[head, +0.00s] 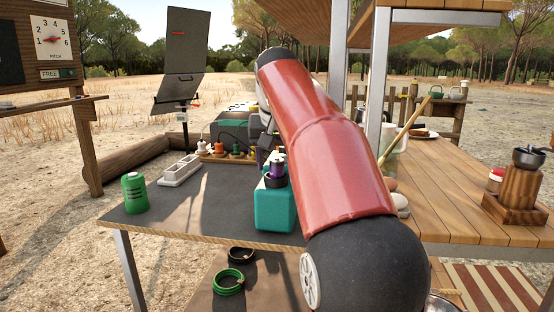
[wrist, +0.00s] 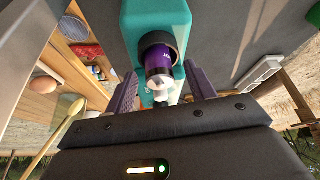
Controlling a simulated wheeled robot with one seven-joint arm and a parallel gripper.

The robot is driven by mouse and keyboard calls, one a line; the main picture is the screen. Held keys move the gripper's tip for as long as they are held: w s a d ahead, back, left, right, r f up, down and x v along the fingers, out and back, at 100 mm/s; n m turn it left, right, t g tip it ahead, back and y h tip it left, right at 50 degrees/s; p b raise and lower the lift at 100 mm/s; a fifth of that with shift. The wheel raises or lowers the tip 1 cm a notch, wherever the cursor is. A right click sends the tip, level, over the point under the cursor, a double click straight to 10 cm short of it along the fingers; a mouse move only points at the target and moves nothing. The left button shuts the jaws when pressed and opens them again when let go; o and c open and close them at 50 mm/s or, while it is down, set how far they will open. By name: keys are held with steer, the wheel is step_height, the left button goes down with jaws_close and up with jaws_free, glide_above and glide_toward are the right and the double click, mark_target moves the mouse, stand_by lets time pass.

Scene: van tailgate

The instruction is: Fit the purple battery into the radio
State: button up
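The teal radio (head: 273,210) stands on the dark table, with a black round socket (wrist: 153,42) on its top. The purple battery (wrist: 160,58) stands in the socket, with its upper part and pale end sticking out; how deep it sits is hidden. It also shows in the head view (head: 277,170), roughly upright. My gripper (wrist: 162,82) is over the battery's free end, with one finger on each side. A gap shows between each finger and the battery, so the gripper is open. In the head view my red arm hides part of the gripper.
A green canister (head: 134,193) and a white tray (head: 180,171) stand at left on the table. Behind the radio is a wooden rack with several coloured pieces (head: 236,150). A metal post (head: 375,80) and a wooden counter (head: 465,190) are at right.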

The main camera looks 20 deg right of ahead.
steer(key=p+v, duration=0.2)
steer(key=v, duration=0.5)
steer(key=shift+r, duration=0.35)
steer(key=shift+s+a, duration=0.1)
steer(key=shift+s, duration=0.1)
steer(key=s+a+f+n+y, duration=0.1)
steer(key=s+a+f, duration=0.4)
steer(key=s+f, duration=0.6)
steer(key=s+a+f+n+t, duration=0.1)
steer(key=s+a+f+n, duration=0.2)
steer(key=s+f, duration=0.9)
step_height(320, 180, down, 5)
steer(key=shift+s+a+r+n+y, duration=0.1)
steer(key=shift+s+a+n+y, duration=0.25)
steer(key=shift+a, duration=0.5)
